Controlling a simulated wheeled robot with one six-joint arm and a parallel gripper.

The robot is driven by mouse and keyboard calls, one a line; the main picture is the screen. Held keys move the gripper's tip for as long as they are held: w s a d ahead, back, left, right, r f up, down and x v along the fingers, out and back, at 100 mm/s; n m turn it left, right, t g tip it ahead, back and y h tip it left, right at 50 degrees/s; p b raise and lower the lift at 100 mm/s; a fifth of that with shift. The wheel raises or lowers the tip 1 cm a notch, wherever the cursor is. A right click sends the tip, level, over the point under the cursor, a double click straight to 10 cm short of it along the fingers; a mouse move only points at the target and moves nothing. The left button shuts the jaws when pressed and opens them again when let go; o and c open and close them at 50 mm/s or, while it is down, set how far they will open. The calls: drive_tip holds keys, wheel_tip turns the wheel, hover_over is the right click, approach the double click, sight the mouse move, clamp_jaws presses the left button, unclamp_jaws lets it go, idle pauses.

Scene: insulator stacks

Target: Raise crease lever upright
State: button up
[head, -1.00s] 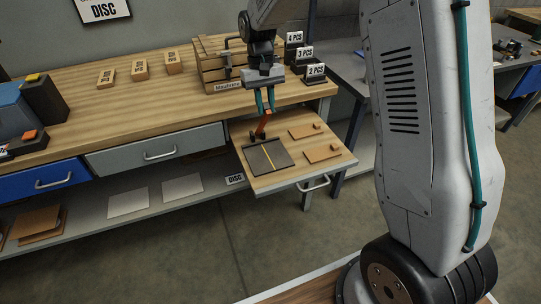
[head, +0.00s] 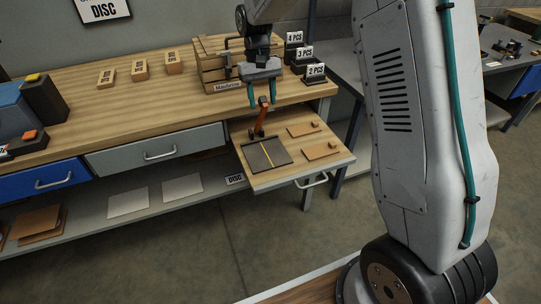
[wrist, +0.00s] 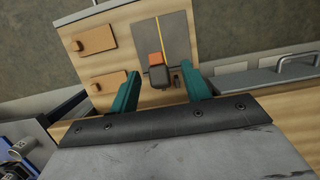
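The crease lever (head: 261,117) is orange-red with a dark lower part. It stands nearly upright, tilted a little to the right in the head view, at the back edge of the dark creasing plate (head: 280,151) with a yellow line. In the wrist view the lever (wrist: 155,66) is seen from above, between and beyond the fingers, with the plate (wrist: 177,36) past it. My gripper (head: 262,102) is open, its teal fingers apart just above and around the lever top. In the wrist view my gripper (wrist: 160,92) shows no contact with the lever.
The plate sits on a pulled-out wooden drawer board (head: 270,183) with two brown pieces (head: 302,129) (head: 321,150). A wooden crate (head: 218,70) and PCS signs (head: 305,55) stand behind on the bench. Free room lies above the board.

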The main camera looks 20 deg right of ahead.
drive_tip(key=shift+s+r, duration=0.1)
drive_tip(key=s+r, duration=0.4)
drive_tip(key=s, duration=0.1)
drive_tip(key=shift+s+r, duration=0.25)
drive_tip(key=shift+s, duration=0.05)
idle(0.4)
idle(0.4)
